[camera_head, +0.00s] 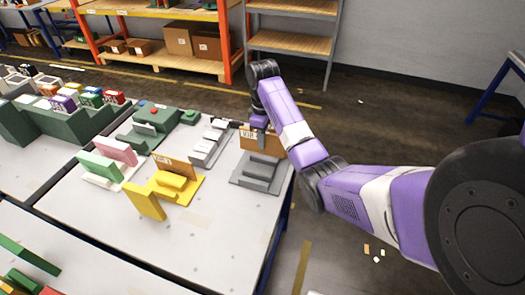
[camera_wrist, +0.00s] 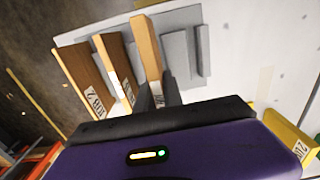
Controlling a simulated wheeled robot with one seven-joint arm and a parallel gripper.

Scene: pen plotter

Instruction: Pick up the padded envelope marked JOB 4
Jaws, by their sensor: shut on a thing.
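In the wrist view, three brown padded envelopes stand side by side in a grey slotted rack (camera_wrist: 183,20). My gripper (camera_wrist: 159,95) is shut on the rightmost envelope (camera_wrist: 147,48), its dark fingers at the near end. The middle envelope (camera_wrist: 114,62) and the left envelope (camera_wrist: 80,72) stand to its left, both with white labels. I cannot read JOB 4 on any of them for certain; the held one's label is hidden. In the head view, my gripper (camera_head: 259,138) is at the grey rack (camera_head: 258,178), with brown envelope (camera_head: 250,143) faces beside it.
A yellow rack (camera_head: 183,188) with a labelled brown envelope stands left of the grey rack. Pink and green pieces, a light grey rack (camera_head: 208,147) and a green device (camera_head: 150,118) are farther left and back. The table's front right is clear; its right edge is close.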

